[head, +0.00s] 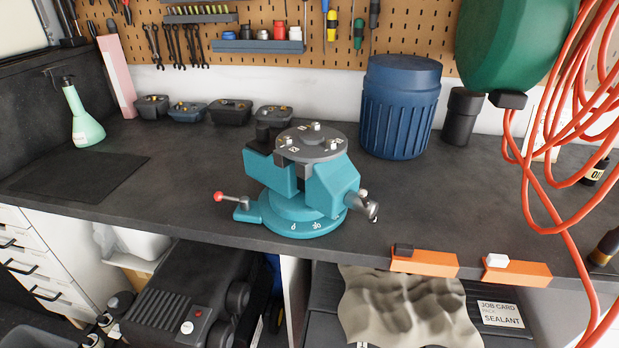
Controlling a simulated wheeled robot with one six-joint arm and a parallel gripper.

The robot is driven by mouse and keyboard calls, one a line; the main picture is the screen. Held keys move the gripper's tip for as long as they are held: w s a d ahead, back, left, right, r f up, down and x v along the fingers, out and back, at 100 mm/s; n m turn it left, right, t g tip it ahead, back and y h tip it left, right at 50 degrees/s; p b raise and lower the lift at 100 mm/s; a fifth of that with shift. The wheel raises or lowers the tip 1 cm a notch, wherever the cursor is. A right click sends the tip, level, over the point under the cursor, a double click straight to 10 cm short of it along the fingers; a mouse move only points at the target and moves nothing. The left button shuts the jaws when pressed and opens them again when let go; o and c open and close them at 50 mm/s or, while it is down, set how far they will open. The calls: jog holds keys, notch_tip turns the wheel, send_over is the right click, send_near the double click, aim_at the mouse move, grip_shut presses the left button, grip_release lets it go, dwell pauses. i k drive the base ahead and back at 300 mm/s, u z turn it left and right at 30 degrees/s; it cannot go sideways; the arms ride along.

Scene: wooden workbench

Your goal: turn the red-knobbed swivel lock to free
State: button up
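A teal swivel vise-like fixture (290,214) stands on the dark bench top near its front edge. Its round base carries white marks, including 0 and 30. The swivel lock (229,200) is a short lever with a red knob (219,197) at the base's left side. The knob points left and slightly up. A grey round plate (311,144) with small studs sits on top of the fixture. A metal handle (366,207) sticks out at the front right. My gripper is not in view, and nothing touches the lever.
A blue ribbed bin (401,107) and a dark cylinder (462,116) stand behind right. Red hose (540,170) hangs at the right. Orange blocks (425,262) sit at the front edge. A green bottle (82,118) and dark mat (80,176) are left. Bench left of the lever is clear.

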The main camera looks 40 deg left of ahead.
aim_at(245, 202)
jog(key=z, duration=0.2)
jog(key=i, duration=0.25)
jog(key=u, duration=3.35)
